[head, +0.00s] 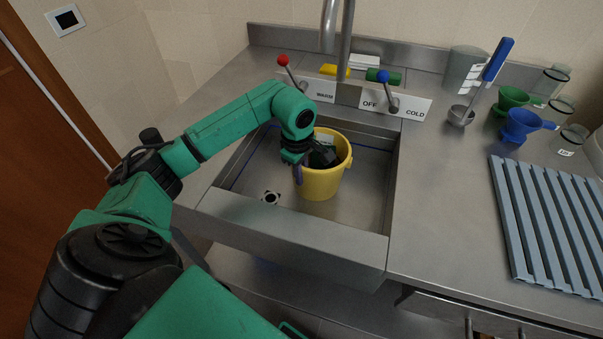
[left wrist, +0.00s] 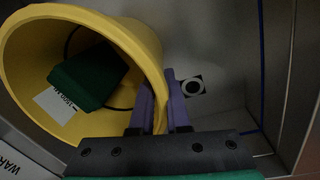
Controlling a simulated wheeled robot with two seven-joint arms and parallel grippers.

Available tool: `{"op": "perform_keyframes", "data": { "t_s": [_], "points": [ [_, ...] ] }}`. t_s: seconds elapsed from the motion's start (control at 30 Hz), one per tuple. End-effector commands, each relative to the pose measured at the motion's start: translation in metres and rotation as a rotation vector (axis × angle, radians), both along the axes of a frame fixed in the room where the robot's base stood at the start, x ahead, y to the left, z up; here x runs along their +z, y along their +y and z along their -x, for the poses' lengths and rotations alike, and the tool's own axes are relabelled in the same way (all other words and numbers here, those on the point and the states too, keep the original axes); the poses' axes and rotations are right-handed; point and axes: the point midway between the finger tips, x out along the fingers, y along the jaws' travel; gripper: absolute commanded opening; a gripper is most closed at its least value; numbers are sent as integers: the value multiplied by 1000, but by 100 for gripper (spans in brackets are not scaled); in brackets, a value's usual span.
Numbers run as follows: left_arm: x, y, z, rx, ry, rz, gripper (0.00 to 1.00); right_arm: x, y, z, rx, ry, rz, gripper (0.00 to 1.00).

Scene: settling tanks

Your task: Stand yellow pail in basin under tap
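The yellow pail (head: 322,184) is upright inside the steel basin (head: 300,223), toward its back; I cannot tell whether its base touches the floor. My left gripper (head: 298,172) is at the pail's left rim. In the left wrist view, its purple fingers (left wrist: 160,103) lie either side of the wall of the pail (left wrist: 130,38), close against it. My right gripper is not in view.
A red-knobbed lever (head: 284,62) and a blue-knobbed lever (head: 384,78) stand at the back, by a WARM/OFF/COLD sign (head: 412,106). A round drain mark (head: 271,198) shows on the basin floor. Funnels, beakers and a blue slatted rack (head: 545,225) occupy the right counter.

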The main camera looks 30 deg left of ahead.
Motion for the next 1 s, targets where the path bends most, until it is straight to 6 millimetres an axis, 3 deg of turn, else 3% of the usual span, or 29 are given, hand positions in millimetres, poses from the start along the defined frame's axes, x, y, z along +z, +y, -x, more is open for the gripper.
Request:
{"op": "perform_keyframes", "data": {
  "t_s": [0.47, 0.57, 0.9, 1.0],
  "points": [
    [8, 0, 0, 0, -2, -1, 40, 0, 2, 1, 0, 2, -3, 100],
    [24, 1, 1, 0, -6, -2, 40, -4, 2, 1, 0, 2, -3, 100],
    [105, 1, 9, 1, -4, -1, 40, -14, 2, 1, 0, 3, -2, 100],
    [118, 1, 11, 0, -2, -1, 40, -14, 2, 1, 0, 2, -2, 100]
  ]
}}
